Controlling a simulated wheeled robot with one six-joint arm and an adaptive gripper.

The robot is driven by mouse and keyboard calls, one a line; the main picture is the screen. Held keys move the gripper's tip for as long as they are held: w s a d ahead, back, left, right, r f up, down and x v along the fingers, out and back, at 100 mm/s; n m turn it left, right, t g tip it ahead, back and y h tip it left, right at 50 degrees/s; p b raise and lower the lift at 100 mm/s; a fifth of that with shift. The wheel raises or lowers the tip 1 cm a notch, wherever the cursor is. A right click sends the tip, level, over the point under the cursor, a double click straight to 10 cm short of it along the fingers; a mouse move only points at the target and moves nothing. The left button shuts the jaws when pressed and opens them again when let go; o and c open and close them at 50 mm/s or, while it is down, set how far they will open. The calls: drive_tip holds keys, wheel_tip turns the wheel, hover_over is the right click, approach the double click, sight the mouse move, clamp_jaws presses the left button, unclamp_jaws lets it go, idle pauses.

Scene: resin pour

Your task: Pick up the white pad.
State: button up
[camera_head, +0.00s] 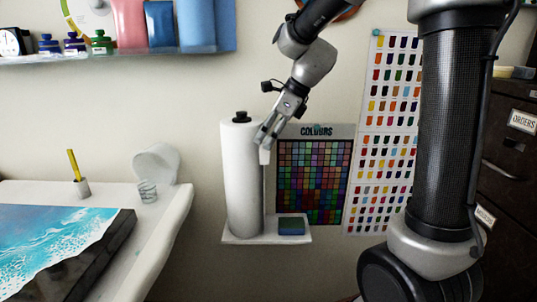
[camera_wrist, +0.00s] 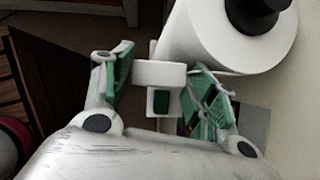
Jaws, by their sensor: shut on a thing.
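The white pad (camera_wrist: 158,73) is a small white block between the green-lined fingers of my gripper (camera_wrist: 162,80) in the wrist view. In the head view my gripper (camera_head: 266,138) points down just right of the white paper roll, with the white pad (camera_head: 265,156) at its fingertips. The gripper is shut on the pad and holds it well above the small white wall shelf (camera_head: 250,240). The fingers hide part of the pad's sides.
The paper roll (camera_head: 242,178) stands upright on the shelf, very close to my gripper's left. A blue-green sponge (camera_head: 291,225) sits at the shelf's right. A colour chart (camera_head: 314,180) hangs behind. A white table (camera_head: 165,215) with a blue resin picture is at left.

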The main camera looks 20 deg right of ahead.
wheel_tip(320, 180, up, 17)
drive_tip(key=s+a+r, duration=0.1)
drive_tip(key=s+r, duration=0.1)
drive_tip(key=s, duration=0.3)
drive_tip(key=shift+s+a, duration=0.35)
drive_tip(key=shift+a, duration=0.05)
idle(0.7)
idle(0.4)
drive_tip(key=shift+r, duration=2.05)
